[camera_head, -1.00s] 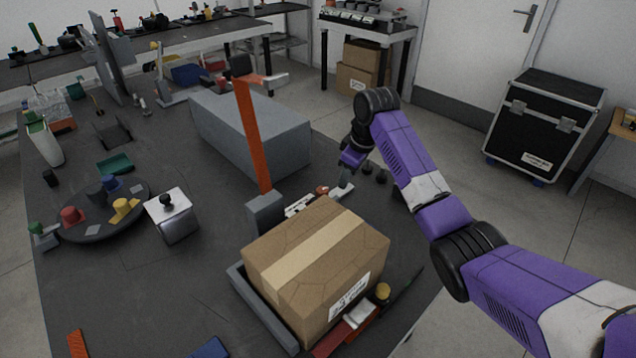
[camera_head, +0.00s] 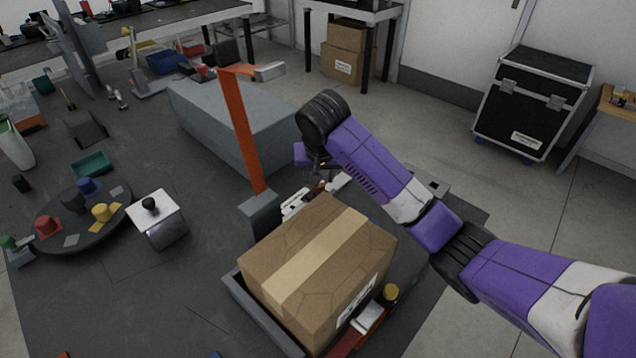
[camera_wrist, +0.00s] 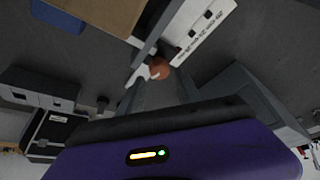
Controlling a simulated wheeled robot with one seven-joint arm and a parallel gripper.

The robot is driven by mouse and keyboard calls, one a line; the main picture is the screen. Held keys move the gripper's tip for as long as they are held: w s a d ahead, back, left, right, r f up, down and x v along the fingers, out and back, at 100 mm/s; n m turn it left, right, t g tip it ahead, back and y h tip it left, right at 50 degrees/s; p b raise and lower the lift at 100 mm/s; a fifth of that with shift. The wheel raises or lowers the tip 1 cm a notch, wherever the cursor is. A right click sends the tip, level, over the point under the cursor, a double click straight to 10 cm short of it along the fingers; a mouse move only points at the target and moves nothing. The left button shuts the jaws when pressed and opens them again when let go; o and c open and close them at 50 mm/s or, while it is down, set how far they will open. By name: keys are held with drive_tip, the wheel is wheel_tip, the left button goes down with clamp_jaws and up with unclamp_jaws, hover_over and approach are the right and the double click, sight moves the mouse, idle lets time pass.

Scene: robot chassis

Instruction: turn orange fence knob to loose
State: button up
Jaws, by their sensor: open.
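The small rounded orange knob (camera_wrist: 158,68) shows in the wrist view, beside a white piece and near the end of a white labelled plate (camera_wrist: 203,28). In the head view the knob (camera_head: 321,186) is small and partly covered, just behind the cardboard box. My gripper (camera_wrist: 160,84) is open, and its grey fingers point toward the knob in the wrist view. No contact can be made out. In the head view my gripper (camera_head: 320,166) is mostly hidden behind my dark wrist joint, just above the knob.
The cardboard box (camera_head: 318,262) stands in front of the knob. An orange upright post (camera_head: 243,130) rises to the left, with a long grey block (camera_head: 225,120) behind it. A round dark tray (camera_head: 80,240) with coloured knobs lies farther left.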

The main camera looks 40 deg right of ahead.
sight(319, 188)
drive_tip(key=shift+x, duration=2.55)
